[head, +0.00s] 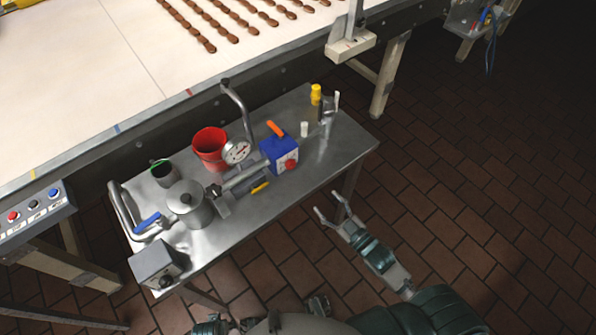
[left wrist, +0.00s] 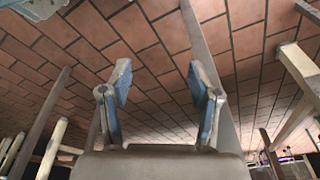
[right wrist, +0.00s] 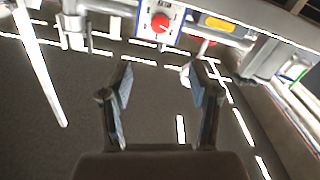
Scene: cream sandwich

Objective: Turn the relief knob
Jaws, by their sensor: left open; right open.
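A red knob (head: 291,165), likely the relief knob, sits on the front of a blue box (head: 272,151) on the steel cart. The red knob also shows at the top of the right wrist view (right wrist: 160,23), above the space between the fingers. My right gripper (head: 328,202) is open and empty, off the cart's front edge, below and right of the knob and apart from it. Its open fingers also show in the right wrist view (right wrist: 160,75). My left gripper (left wrist: 158,85) is open and empty in the left wrist view, with brick floor beyond it.
The steel cart (head: 330,155) also holds a red bucket (head: 209,146), a round gauge (head: 237,152), a metal pot (head: 189,205), a yellow-topped item (head: 316,94) and a grey box (head: 155,264). A conveyor (head: 90,60) runs behind. Floor to the right is clear.

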